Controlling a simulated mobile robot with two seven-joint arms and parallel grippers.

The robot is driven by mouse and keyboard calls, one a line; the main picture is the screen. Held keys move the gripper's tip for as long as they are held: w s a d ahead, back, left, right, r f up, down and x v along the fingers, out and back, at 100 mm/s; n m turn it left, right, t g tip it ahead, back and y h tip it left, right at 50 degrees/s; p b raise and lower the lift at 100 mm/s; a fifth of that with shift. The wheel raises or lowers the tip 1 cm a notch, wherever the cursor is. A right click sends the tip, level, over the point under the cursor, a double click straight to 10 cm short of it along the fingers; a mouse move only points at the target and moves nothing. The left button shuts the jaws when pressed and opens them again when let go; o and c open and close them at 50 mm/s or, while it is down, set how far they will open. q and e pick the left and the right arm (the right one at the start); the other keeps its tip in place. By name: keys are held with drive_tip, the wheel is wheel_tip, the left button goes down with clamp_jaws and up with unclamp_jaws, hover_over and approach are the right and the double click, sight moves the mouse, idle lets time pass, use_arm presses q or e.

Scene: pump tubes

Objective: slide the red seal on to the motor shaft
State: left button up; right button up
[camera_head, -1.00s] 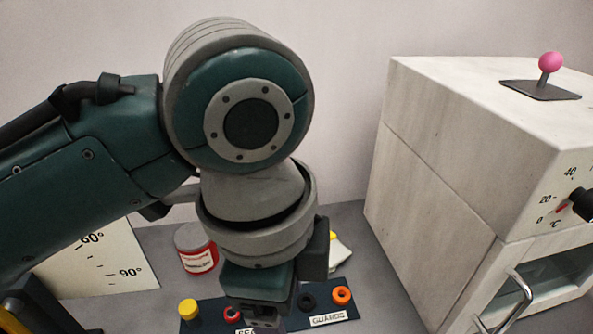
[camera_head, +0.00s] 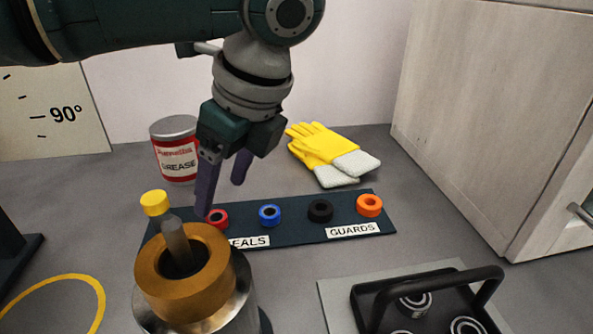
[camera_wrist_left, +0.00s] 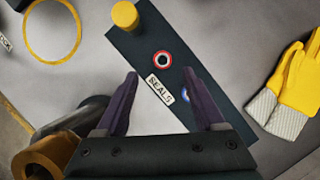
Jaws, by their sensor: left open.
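The red seal (camera_head: 217,217) is a small ring on the dark mat (camera_head: 290,233), near the "SEALS" label. It also shows in the left wrist view (camera_wrist_left: 162,60), apart from both fingers and roughly between their tips in the picture. My left gripper (camera_head: 222,197) is open and empty, pointing down over the mat; one finger partly hides the seal's edge in the head view. The grey motor shaft (camera_head: 177,242) stands up inside a copper-coloured collar (camera_head: 160,280) on a silver motor body (camera_head: 235,300), in front of the mat's left end. My right gripper is not in view.
A blue ring (camera_head: 269,214), black ring (camera_head: 320,210), orange ring (camera_head: 369,205) and yellow piece (camera_head: 154,203) share the mat. Behind stand a grease tin (camera_head: 174,155) and yellow gloves (camera_head: 322,148). A handled tray (camera_head: 365,310) is front right; a large pale cabinet (camera_head: 480,120) stands right.

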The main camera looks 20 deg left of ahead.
sight(222, 227)
use_arm(q)
drive_tip(key=b+x, duration=0.2)
drive_tip(key=x, duration=0.4)
drive_tip(key=shift+w+f, duration=0.2)
drive_tip(key=shift+c, duration=0.3)
clamp_jaws()
